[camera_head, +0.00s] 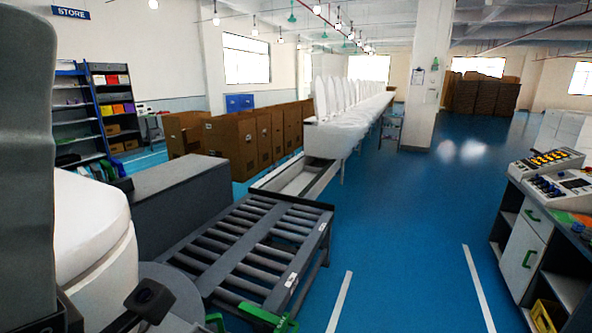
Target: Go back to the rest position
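No gripper can be made out in the head view, neither left nor right. A white rounded ceramic-looking body (92,235) stands close at the lower left, cut off by a dark grey upright shape (26,150) at the left edge. A small black fitting (150,300) sits in front of it. I cannot tell what the grey upright shape and the fitting belong to. A row of white toilets (340,110) stands on the line ahead, running away into the distance.
A grey roller conveyor (250,250) with green clamps (270,318) lies front left. Cardboard boxes (240,145) and a shelf (108,105) stand behind it. A control console (545,185) stands right. The blue floor (400,240) between is clear, with a pillar (425,95) farther back.

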